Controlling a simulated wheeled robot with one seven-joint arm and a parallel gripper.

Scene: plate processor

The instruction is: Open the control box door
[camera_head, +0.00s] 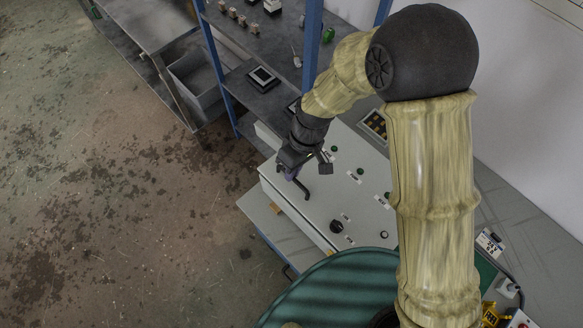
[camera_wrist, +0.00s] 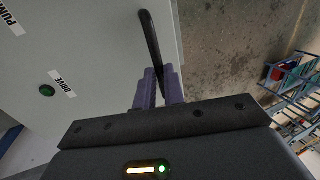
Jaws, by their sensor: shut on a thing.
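The control box (camera_head: 345,190) is a pale grey box with a door face carrying buttons, a black knob (camera_head: 336,226) and labels. A black bar handle (camera_head: 302,189) stands near the door's left edge. In the wrist view the handle (camera_wrist: 148,35) runs down between the purple fingers of my gripper (camera_wrist: 160,85). My gripper, also in the head view (camera_head: 290,174), is shut on the handle near its end. The door (camera_wrist: 85,60) fills the left of the wrist view, with a green button (camera_wrist: 47,91) beside a "DRIVE" label. I cannot tell whether the door is ajar.
A blue-framed shelf (camera_head: 215,50) with small items stands behind the box. A metal table (camera_head: 150,25) and a grey bin (camera_head: 200,85) are at the upper left. The stained floor (camera_head: 110,200) left of the box is clear. A green ribbed surface (camera_head: 335,290) lies in front.

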